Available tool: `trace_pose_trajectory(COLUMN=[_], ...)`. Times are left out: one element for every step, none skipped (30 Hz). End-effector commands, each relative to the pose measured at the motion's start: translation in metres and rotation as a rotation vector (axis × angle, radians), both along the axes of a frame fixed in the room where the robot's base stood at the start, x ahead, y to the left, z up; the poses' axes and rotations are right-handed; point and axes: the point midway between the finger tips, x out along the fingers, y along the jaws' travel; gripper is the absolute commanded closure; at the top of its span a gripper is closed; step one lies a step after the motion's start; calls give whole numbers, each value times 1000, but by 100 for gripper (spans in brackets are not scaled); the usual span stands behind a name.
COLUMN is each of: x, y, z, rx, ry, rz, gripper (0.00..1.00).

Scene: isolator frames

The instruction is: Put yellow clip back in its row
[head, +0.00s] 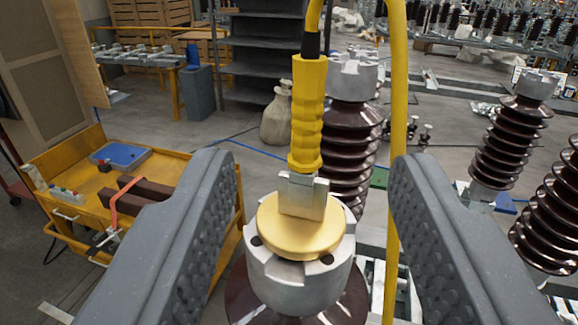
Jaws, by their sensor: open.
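The yellow clip (309,115) has a ribbed yellow handle and a metal jaw at its lower end. It stands upright with the metal end at a round brass cap (306,228) on top of a brown insulator (240,297). A yellow cable rises from its top and loops down on the right. My gripper (305,190) is open, with one dark grey padded finger on each side of the clip and the brass cap. Neither finger visibly touches the clip.
A yellow cart (70,158) with a blue tray (120,155) stands at left. Another brown insulator (347,140) stands just behind the clip, and more (505,140) stand at right. The yellow cable (398,80) hangs close to the right finger. Grey shelves (265,55) stand behind.

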Motion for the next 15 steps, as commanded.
trace_pose_trajectory(x=[0, 0, 2, 4, 7, 12, 17, 21, 27, 32, 36, 42, 46, 51, 57], y=[-1, -1, -1, -1, -1, -1, -1, -1, -1, -1, -1, -2, -1, -1, -1], z=[0, -2, -3, -4, -4, -5, -5, -6, -6, -6, -6, -5, -5, -5, -5], rx=[8, 12, 15, 16, 16, 16, 16, 17, 17, 17, 17, 16, 15, 14, 14], ry=[7, 9, 12, 12, 13, 14, 14, 14, 14, 14, 13, 12, 12, 12, 12], rz=[5, 8, 12, 14, 15, 16, 17, 17, 17, 17, 16, 16, 17, 17, 18], gripper=[55, 55, 55, 55, 55, 55, 55, 55, 55, 55, 55, 55, 55, 55, 55])
